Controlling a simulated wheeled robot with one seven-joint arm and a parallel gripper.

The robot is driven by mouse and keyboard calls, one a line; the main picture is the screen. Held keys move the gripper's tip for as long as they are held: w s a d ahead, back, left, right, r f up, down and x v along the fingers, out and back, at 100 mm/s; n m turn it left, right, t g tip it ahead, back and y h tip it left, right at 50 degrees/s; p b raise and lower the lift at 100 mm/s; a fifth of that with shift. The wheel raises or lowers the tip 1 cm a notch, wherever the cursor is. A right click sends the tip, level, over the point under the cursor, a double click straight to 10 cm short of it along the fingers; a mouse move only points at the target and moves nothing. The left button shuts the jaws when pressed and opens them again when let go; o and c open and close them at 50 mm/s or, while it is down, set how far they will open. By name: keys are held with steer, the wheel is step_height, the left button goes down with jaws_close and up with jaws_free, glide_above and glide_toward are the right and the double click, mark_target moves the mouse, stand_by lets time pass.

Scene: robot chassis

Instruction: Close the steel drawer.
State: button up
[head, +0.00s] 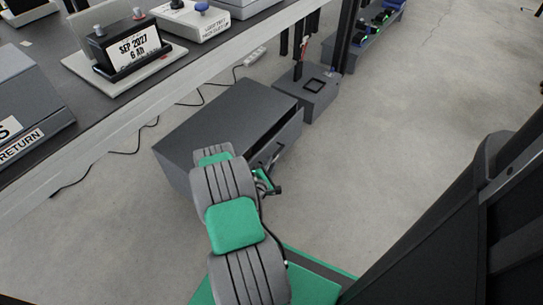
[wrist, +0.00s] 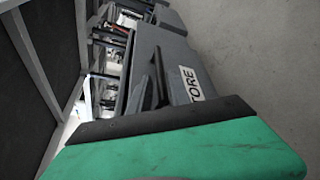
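The dark grey steel cabinet (head: 225,120) stands on the floor beneath the table edge in the head view. Its drawer (head: 292,133) is on the right side and appears partly pulled out, with a dark gap between its front panel and the cabinet. My gripper (head: 270,185) is low beside the drawer front, partly hidden by my arm; contact cannot be told. In the wrist view the drawer front (wrist: 210,68) appears as a grey panel with a white label reading "TORE" and a dark handle. The gripper's fingers are not clear there, so their opening cannot be told.
A grey box (head: 318,92) with a square outline on top stands just behind the cabinet. Open concrete floor (head: 400,130) lies to the right.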

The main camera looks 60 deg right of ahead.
mark_target(275, 155)
steer(key=b+x, duration=0.1)
steer(key=x, duration=0.4)
steer(key=shift+s+f, duration=0.15)
steer(key=shift+d, duration=0.5)
steer(key=shift+c, duration=0.5)
jaws_close()
steer(key=shift+b, duration=0.3)
